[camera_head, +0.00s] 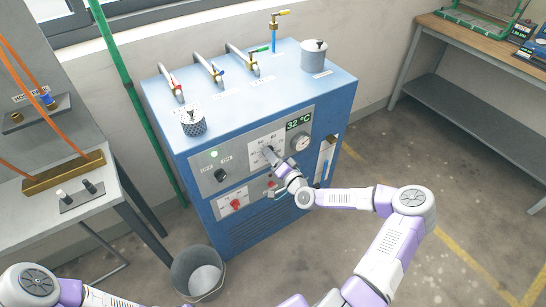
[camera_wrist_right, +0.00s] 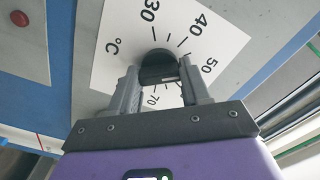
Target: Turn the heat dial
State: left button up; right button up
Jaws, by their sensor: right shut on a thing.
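The heat dial is a black knob (camera_wrist_right: 158,60) on a white scale plate (camera_wrist_right: 108,65) marked 30, 40, 50 and 70 with °C. The plate (camera_head: 255,142) is on the front of the blue machine (camera_head: 238,240), left of a round gauge (camera_head: 299,143). My right gripper (camera_head: 270,154) reaches the plate from the lower right. In the right wrist view its two grey fingers (camera_wrist_right: 159,74) are shut on the dial's two sides and hide part of the scale. A green display (camera_head: 299,120) above reads 32 °C. My left gripper is out of view.
Left of the dial are an OFF/ON switch (camera_head: 221,175) and a green light (camera_head: 214,154). A red knob (camera_head: 235,203) sits below. A grey bucket (camera_head: 198,273) stands on the floor. Valves and two canisters stand on the machine's top. The floor at right is clear.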

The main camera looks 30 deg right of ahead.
jog(key=m+b, duration=0.1)
jog(key=m, duration=1.1)
dwell(0.5)
jog(key=o, duration=1.1)
jog(key=shift+c, duration=0.2)
jog(key=s+p, duration=0.1)
jog(key=s, duration=0.6)
jog(key=shift+s, duration=0.3)
jog(key=shift+d, duration=0.1)
